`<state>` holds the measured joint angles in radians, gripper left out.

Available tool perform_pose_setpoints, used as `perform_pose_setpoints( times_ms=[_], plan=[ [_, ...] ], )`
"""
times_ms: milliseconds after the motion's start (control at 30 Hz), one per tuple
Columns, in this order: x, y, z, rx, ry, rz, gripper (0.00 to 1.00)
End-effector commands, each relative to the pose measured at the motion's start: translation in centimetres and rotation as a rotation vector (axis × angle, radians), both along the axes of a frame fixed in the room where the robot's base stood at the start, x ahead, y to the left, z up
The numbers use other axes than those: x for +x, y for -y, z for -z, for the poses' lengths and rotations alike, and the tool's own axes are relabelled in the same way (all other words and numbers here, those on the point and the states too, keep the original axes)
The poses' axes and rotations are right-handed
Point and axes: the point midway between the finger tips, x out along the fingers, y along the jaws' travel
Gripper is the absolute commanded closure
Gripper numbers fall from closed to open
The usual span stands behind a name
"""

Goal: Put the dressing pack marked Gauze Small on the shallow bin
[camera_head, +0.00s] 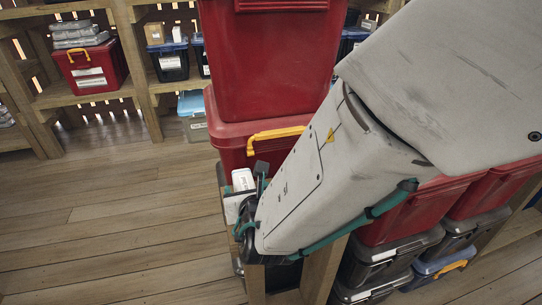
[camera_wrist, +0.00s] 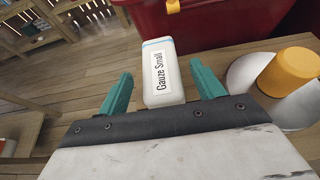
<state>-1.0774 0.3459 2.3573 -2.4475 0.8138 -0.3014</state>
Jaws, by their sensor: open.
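The dressing pack is a white box with a blue stripe near its top and a label reading "Gauze Small" (camera_wrist: 160,75) in the wrist view. It stands on a wooden surface, and its small white top also shows in the head view (camera_head: 242,179). My gripper (camera_wrist: 160,72) is open, with one teal finger on each side of the pack and gaps between fingers and pack. In the head view my gripper (camera_head: 250,190) is partly hidden behind my arm. I cannot tell which of the bins is the shallow bin.
A red bin (camera_head: 225,133) with a yellow handle stands just behind the pack, with a taller red bin (camera_head: 268,60) on it. A yellow cup-like thing (camera_wrist: 289,70) is right of my gripper. Shelves with bins line the back; the floor at left is clear.

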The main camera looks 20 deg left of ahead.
Motion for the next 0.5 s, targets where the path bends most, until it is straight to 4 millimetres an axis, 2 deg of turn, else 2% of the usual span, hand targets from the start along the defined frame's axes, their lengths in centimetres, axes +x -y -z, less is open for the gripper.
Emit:
perform_pose_setpoints(
  times_ms=[233, 500],
  plan=[
    [-4.5, 2.6, -2.3, 0.004, 0.001, -0.003, 0.33],
    [-7.1, 4.2, -3.5, 0.001, 0.000, -0.002, 0.33]
  ],
)
